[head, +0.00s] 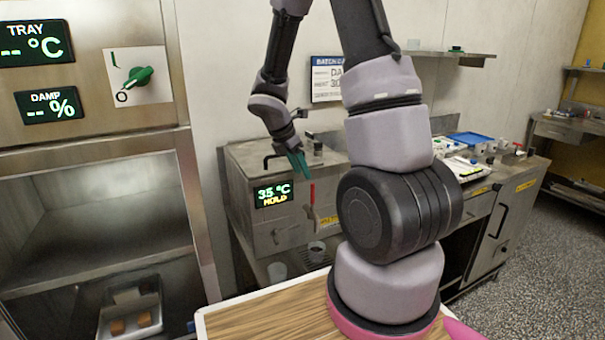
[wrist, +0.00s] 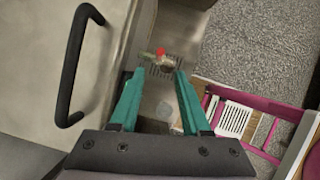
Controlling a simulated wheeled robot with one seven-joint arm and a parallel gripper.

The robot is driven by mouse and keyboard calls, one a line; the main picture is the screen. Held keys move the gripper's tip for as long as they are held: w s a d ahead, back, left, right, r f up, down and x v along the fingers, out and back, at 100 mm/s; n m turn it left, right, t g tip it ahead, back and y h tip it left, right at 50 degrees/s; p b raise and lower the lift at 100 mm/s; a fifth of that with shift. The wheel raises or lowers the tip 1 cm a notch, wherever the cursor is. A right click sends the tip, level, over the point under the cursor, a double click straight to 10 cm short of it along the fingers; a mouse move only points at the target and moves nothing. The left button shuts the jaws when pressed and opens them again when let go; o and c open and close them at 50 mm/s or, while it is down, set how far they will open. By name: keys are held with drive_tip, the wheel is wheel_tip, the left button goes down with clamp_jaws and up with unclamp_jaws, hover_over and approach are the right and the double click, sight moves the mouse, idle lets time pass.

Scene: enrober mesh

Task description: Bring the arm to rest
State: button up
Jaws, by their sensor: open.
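Below and beyond the fingertips shows a small red-tipped part (wrist: 161,52) near a slotted grate. The black handle (wrist: 80,65) of the unit's lid is left of the fingers, apart from them.
A cabinet at the left has a switch (head: 137,77) and an open bay with a tray (head: 133,318) holding two brown pieces. A cluttered counter (head: 525,174) is at the right; open floor (head: 530,265) lies beyond.

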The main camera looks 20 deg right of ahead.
idle(0.3)
drive_tip(key=s+a+r+m+t+y, duration=0.2)
drive_tip(key=s+a+r+m, duration=0.1)
drive_tip(key=s+r+m, duration=0.3)
drive_tip(key=s+a+r+m+t+y, duration=0.2)
drive_tip(key=s+r+m, duration=0.4)
drive_tip(key=r+m, duration=0.4)
drive_tip(key=s+a+r+m+t+y, duration=0.2)
drive_tip(key=s+a+r+m, duration=0.1)
drive_tip(key=s+r+m, duration=0.3)
wheel_tip(320, 180, up, 5)
drive_tip(key=m, duration=0.2)
drive_tip(key=shift+s+a+f+m+y, duration=0.2)
drive_tip(key=shift+s+a+m+y, duration=0.05)
drive_tip(key=shift+a+m+y, duration=0.15)
